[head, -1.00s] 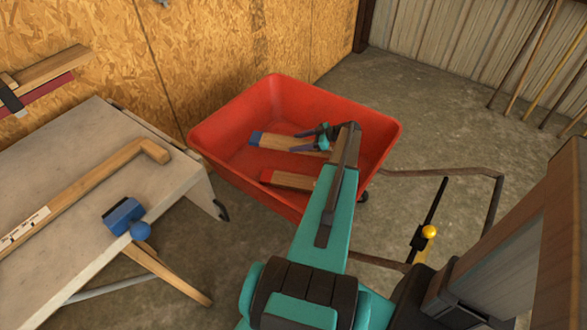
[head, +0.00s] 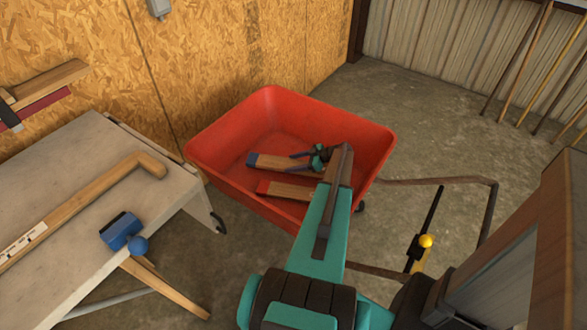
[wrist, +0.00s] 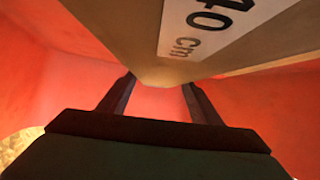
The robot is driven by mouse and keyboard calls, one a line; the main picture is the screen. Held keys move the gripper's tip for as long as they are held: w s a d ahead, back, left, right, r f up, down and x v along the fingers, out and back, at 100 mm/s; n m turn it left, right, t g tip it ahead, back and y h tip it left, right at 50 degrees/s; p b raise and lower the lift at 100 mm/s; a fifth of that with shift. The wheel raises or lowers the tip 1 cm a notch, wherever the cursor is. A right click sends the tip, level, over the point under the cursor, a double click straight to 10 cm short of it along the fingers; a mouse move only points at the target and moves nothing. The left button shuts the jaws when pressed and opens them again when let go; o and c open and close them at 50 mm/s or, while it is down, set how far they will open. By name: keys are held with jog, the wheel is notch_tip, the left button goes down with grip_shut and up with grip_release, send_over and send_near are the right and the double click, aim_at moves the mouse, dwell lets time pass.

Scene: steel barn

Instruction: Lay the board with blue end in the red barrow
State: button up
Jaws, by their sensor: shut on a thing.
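The board with blue end (head: 285,165) is inside the red barrow (head: 225,145), its blue end pointing left. My gripper (head: 303,161) reaches down into the barrow and is shut on this board near its middle. In the wrist view the board (wrist: 150,68), with a label reading 40 cm, fills the space between the dark fingers, with the red barrow walls (wrist: 60,95) around. A second board with a red end (head: 288,190) lies in the barrow on the near side. I cannot tell whether the held board touches the barrow floor. My arm hides the right ends of both boards.
The barrow's dark handle frame (head: 440,181) extends right. Poles (head: 525,65) lean on the far wall. Concrete floor beyond the barrow is clear.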

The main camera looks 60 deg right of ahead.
jog(key=shift+f+p, duration=0.3)
jog(key=shift+f, duration=1.55)
jog(key=o, duration=1.3)
jog(key=b+v, duration=0.1)
jog(key=v, duration=0.6)
jog(key=shift+s+r, duration=0.15)
jog(key=shift+s, duration=0.05)
jog(key=shift+r, duration=0.15)
